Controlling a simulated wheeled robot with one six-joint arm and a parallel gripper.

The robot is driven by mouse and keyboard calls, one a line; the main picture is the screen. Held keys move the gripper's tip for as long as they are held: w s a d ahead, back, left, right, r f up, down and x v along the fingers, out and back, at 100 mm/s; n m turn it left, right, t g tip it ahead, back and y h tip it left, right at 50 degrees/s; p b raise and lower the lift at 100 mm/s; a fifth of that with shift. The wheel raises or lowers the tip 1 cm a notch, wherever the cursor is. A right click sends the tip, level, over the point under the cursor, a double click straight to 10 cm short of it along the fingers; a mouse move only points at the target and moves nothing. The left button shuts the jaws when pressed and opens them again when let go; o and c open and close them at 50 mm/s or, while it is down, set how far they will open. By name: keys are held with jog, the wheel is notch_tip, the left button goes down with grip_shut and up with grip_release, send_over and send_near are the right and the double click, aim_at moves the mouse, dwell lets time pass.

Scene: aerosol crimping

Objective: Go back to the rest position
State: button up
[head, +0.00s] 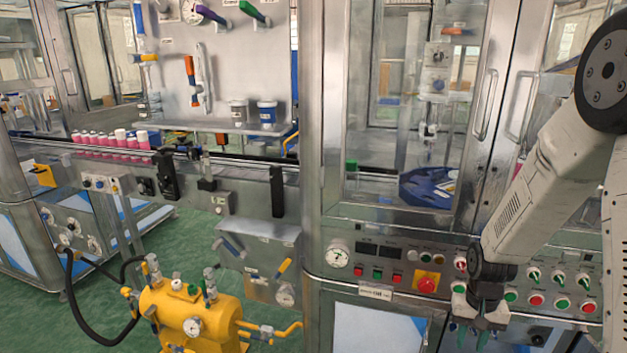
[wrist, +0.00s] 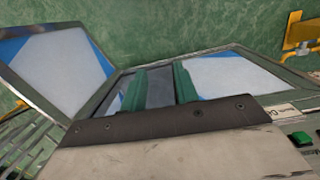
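My gripper (head: 473,337) hangs pointing down at the lower right of the head view, in front of the machine's control panel (head: 395,262). In the wrist view its two green fingers (wrist: 158,86) stand apart with a gap between them, and nothing shows in that gap. The fingertips seem clear of any object. My arm comes in from the right edge of the head view and hides part of the panel's right side.
The panel carries a red emergency button (head: 427,285) and several knobs close to my gripper. A glass cabinet (head: 415,110) stands above it. A yellow tank (head: 190,318) is at the lower left. Pink cans (head: 108,141) line a conveyor. Green floor (head: 180,255) shows at left.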

jog(key=s+a+r+n+t, duration=0.1)
jog(key=s+a+r, duration=0.3)
jog(key=s+r, duration=0.7)
jog(key=s+a+r+n+t, duration=0.1)
jog(key=s+a+r, duration=0.4)
jog(key=s+r, duration=0.6)
notch_tip(320, 180, up, 7)
jog(key=shift+s+a+f+n+t, duration=0.15)
jog(key=shift+n+t, duration=0.25)
jog(key=shift+n, duration=0.4)
dwell(0.9)
